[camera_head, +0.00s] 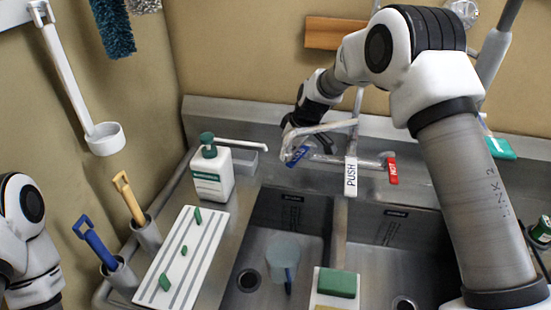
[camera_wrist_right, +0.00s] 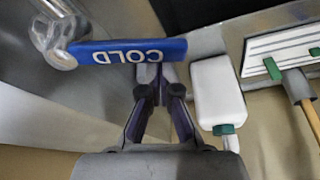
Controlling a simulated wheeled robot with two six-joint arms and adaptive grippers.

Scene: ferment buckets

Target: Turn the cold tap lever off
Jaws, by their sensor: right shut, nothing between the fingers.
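The cold tap lever (camera_head: 298,155) is blue and sits on the left side of the tap, behind the sink. In the right wrist view the lever (camera_wrist_right: 128,52), labelled COLD, lies across the picture just beyond my fingertips, joined to a shiny metal tap body at its left. My right gripper (camera_head: 308,138) is at the lever, partly covering the tap. Its dark fingers (camera_wrist_right: 160,92) are shut with nothing between them; the tips appear right at the lever's edge, but I cannot tell if they touch. My left gripper is out of view; only part of that arm shows.
The red hot lever (camera_head: 392,168) and white PUSH tag (camera_head: 351,172) are right of the cold lever. A soap bottle (camera_head: 211,170) stands left, near a striped white board (camera_head: 175,255). A translucent cup (camera_head: 283,258) stands in the left basin; a green sponge (camera_head: 337,283) is in front.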

